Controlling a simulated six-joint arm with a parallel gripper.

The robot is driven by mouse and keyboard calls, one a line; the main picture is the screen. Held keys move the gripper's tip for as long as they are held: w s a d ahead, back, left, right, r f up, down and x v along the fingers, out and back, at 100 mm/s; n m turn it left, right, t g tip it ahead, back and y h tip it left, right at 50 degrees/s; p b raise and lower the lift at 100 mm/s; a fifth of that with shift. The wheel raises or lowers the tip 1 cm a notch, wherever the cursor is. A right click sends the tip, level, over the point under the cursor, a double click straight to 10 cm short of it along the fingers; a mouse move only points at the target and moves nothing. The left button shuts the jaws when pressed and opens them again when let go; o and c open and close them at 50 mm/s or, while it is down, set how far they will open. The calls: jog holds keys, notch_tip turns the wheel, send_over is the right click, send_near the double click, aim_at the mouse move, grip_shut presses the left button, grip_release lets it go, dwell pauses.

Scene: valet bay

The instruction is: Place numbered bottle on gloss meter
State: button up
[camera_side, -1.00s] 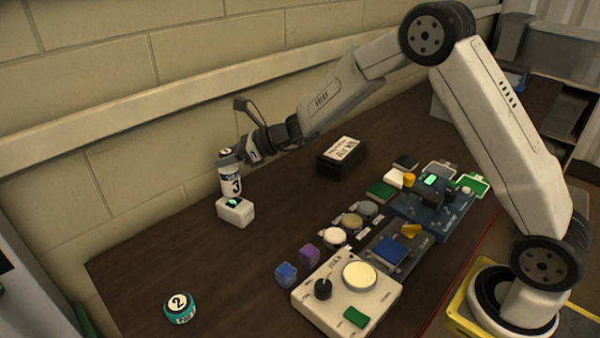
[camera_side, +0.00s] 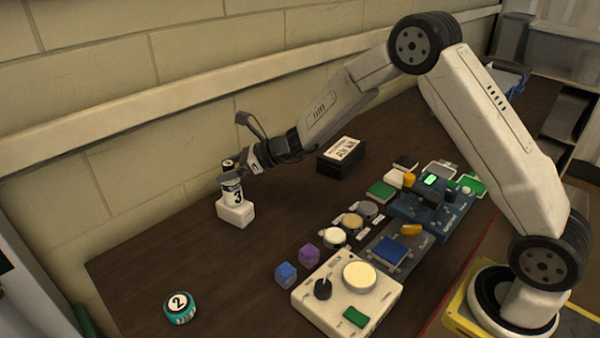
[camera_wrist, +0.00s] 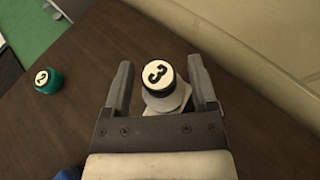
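The numbered bottle (camera_side: 233,192), white with a black "3", stands upright on the small white gloss meter (camera_side: 236,215) at the left of the table. The bottle covers the meter's top, and the green display is hidden. In the wrist view the bottle's white top with a "3" (camera_wrist: 157,73) lies between the two fingers of my gripper (camera_wrist: 163,80). The fingers are apart, with a gap visible on each side of the bottle. A corner of the meter (camera_wrist: 181,98) shows under the bottle. In the side view my gripper (camera_side: 240,162) is at the bottle's upper part.
A teal round container marked "2" (camera_side: 180,307) lies at the front left. Blue (camera_side: 286,274) and purple (camera_side: 309,252) cubes sit near a white dial box (camera_side: 345,290). A black labelled box (camera_side: 341,158) is behind. Other devices crowd the right; the table around the meter is clear.

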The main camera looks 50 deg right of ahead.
jog(key=shift+r, duration=0.15)
jog(key=shift+s+d+r, duration=0.2)
jog(key=shift+s+d, duration=0.05)
jog(key=shift+d, duration=0.05)
jog(key=v, duration=1.1)
jog(key=shift+s, duration=0.1)
jog(key=s+f+n+g+h, duration=0.2)
jog(key=s+n+h, duration=0.1)
jog(key=s+n, duration=0.4)
jog(key=s+d+f+n+g+h, duration=0.1)
jog(key=s+f+n+g+h, duration=0.1)
jog(key=s+n, duration=0.6)
jog(key=s+d+f+n+g+h, duration=0.1)
jog(key=s+f+n+g+h, duration=0.1)
jog(key=s+n, duration=0.6)
jog(key=n+g+h, duration=0.1)
jog(key=n+h, duration=0.1)
jog(key=n, duration=0.2)
jog(key=shift+f+h, duration=0.3)
jog(key=shift+f, duration=0.1)
